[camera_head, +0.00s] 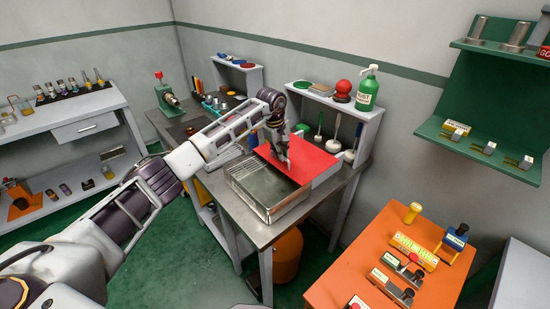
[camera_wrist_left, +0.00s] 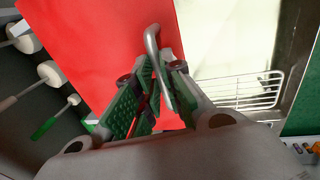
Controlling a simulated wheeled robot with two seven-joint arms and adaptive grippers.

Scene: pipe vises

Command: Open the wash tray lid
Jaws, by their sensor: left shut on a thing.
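The wash tray (camera_head: 276,208) is a grey metal box on the workbench, with its near left part uncovered. A wire rack (camera_wrist_left: 243,92) and a pale interior show beside the lid in the left wrist view. The red lid (camera_head: 312,160) lies over the back right side, and it fills the upper middle of the wrist view (camera_wrist_left: 105,35). My left gripper (camera_head: 285,160) is over the lid's near left edge. Its green-padded fingers are shut on the grey bar handle (camera_wrist_left: 152,42) of the lid. The fingers hide part of the handle. My right gripper is not in view.
A shelf with a green bottle (camera_head: 367,90) and a red knob-topped item (camera_head: 342,91) stands behind the tray, with white-headed brushes (camera_head: 337,145) hanging below. An orange table (camera_head: 345,275) with several small vises stands to the right.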

